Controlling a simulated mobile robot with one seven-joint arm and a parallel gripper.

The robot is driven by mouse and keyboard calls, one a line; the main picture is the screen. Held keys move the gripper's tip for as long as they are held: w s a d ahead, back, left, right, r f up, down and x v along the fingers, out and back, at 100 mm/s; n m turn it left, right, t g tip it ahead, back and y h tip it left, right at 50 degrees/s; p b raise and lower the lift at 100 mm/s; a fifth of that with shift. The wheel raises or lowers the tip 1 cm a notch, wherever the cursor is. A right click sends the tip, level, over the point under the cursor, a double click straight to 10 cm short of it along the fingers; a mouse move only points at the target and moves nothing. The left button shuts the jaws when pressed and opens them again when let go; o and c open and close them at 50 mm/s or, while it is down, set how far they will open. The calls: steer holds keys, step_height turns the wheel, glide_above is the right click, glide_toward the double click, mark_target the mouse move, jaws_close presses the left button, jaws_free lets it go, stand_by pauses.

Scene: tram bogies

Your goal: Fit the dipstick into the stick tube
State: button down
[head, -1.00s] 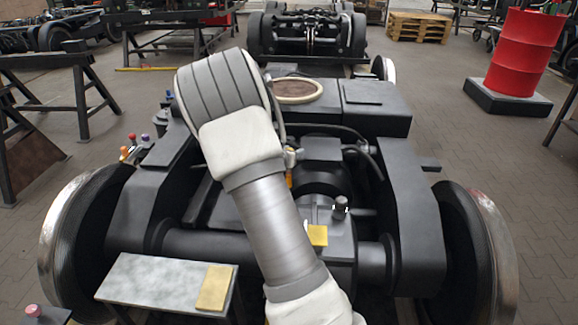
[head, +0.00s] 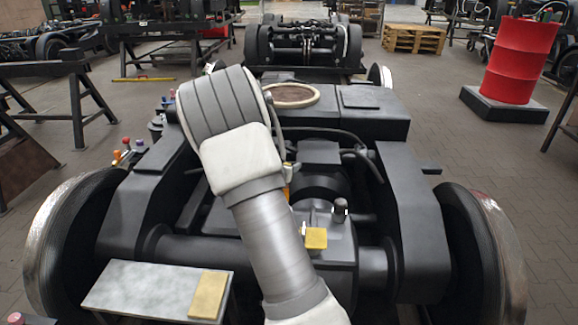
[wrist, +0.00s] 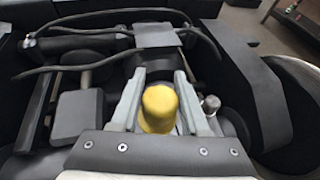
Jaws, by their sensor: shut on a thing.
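In the wrist view my gripper (wrist: 160,78) has its two pale fingers on either side of a rounded yellow handle (wrist: 160,108), which I take as the dipstick's, and is shut on it. The shaft below the handle is hidden. In the head view my arm covers the gripper. A yellow-orange piece (head: 288,190) shows at the arm's right edge; I cannot tell whether it is the held handle. A yellow block (head: 316,239) shows at the dark gear housing, left of and nearer than a small knob (head: 340,207). I cannot make out the stick tube's mouth.
The bogie frame (head: 415,215) stands around the housing, with wheels at both sides. A dark cable (wrist: 90,62) crosses beyond my fingers. A grey plate (head: 130,288) with a tan pad (head: 208,294) is at front left. A red drum (head: 515,60) stands far right.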

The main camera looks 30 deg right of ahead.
step_height(320, 180, down, 2)
steer(key=shift+f+b, duration=0.15)
steer(key=shift+b, duration=0.6)
steer(key=shift+b, duration=0.6)
stand_by(1.1)
steer(key=shift+f, duration=0.15)
steer(key=shift+f+b, duration=0.35)
steer(key=shift+b, duration=0.1)
steer(key=shift+f+b, duration=0.8)
steer(key=shift+b, duration=0.05)
steer(key=shift+f+b, duration=0.5)
steer(key=shift+f, duration=0.75)
steer(key=shift+f, duration=2.45)
